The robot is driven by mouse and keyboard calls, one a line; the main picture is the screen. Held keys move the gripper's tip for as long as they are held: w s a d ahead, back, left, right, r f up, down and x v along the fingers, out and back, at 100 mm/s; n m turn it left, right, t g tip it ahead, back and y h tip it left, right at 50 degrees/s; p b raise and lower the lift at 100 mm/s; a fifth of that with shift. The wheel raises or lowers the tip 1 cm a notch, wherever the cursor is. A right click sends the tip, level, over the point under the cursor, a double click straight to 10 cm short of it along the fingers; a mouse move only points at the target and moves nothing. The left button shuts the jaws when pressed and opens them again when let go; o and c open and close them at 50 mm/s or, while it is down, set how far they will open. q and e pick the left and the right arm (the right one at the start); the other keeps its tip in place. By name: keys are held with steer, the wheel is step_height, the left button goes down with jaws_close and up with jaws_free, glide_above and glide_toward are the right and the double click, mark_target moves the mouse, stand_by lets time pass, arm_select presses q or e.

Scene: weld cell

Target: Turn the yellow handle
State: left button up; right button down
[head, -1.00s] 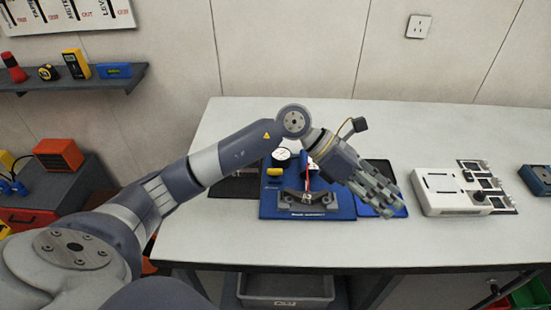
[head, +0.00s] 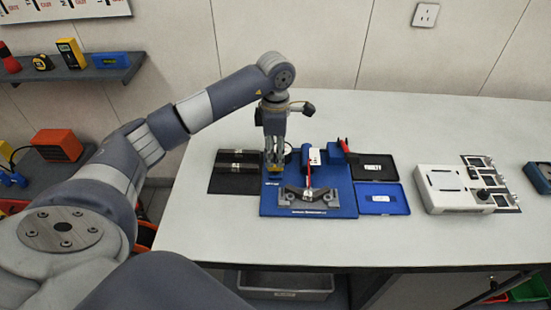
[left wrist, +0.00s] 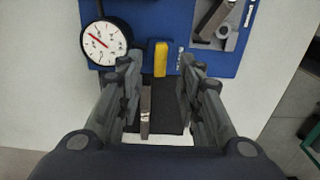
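The yellow handle (left wrist: 161,58) is on the blue fixture plate (head: 340,197), near its left side. In the left wrist view it stands between the two fingertips, with a gap on each side. My left gripper is open in the left wrist view (left wrist: 159,66) and holds nothing. My right gripper is not in view.
A red-handled clamp (head: 314,157) and a grey bracket (head: 308,197) are on the plate. A black mat (head: 228,183) lies left of it, an open blue case (head: 383,199) right of it. A white device (head: 450,190) stands farther right. The back of the table is clear.

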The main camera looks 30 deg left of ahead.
mark_target(275, 165)
arm_select(q)
steer(key=shift+f+p, duration=0.3)
steer(key=shift+f, duration=1.75)
jaws_close()
